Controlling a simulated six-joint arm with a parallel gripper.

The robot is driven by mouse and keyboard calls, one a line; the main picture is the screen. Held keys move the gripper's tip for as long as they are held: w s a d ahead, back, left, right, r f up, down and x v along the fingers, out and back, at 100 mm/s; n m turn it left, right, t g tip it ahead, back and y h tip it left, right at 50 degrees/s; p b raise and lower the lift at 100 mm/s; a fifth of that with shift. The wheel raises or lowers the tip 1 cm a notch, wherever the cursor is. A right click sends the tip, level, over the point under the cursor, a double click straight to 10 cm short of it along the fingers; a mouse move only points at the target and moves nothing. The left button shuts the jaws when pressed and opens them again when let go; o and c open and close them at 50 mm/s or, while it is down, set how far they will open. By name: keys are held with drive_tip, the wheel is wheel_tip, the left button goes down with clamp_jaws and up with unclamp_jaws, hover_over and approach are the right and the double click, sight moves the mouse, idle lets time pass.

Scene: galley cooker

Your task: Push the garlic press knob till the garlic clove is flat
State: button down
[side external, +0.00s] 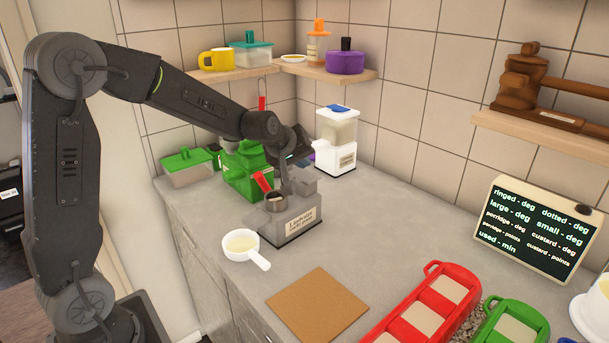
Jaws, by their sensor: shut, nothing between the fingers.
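The grey garlic press (292,222) stands on the counter with a label on its front. A small metal cup (275,204) sits at its left side, with a red part (263,181) sticking up beside it. Something pale shows at the cup's mouth; I cannot tell whether it is the garlic clove or how flat it is. My gripper (285,188) is shut and empty, pointing down at the top of the press, close to the cup. The knob cannot be made out clearly behind my gripper, and I cannot tell whether they touch.
A white handled cup (240,250) stands in front of the press. A green machine (240,176) is close behind, and a white dispenser (337,154) stands further back. Counter right of the press is clear.

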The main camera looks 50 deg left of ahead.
sight(302, 174)
drive_tip(key=shift+f, duration=0.1)
idle(0.3)
drive_tip(key=shift+f, duration=0.35)
idle(0.4)
drive_tip(key=shift+r, duration=0.45)
drive_tip(key=shift+r, duration=2.5)
